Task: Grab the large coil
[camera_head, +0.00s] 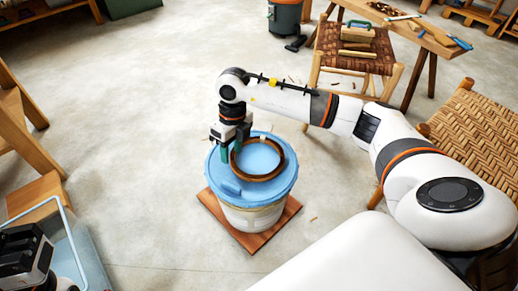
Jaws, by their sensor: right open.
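The large coil (236,165) is a brown ring lying on the blue lid (274,193) of a white bucket (252,217). My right gripper (229,153) is pointed down over the coil's left side, with its fingers close to the ring. It is open, and I cannot tell whether the fingers straddle the coil or touch it. A small pale tag or tie shows on the coil's back edge. My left gripper (60,284) is partly in view at the bottom left corner, and its fingertips are not clear.
The bucket stands on a square wooden board (287,217). A clear bin (91,260) stands at the lower left. A woven stool (373,64), a woven seat (482,130) and a workbench (440,44) fill the right and back. Open floor lies left of the bucket.

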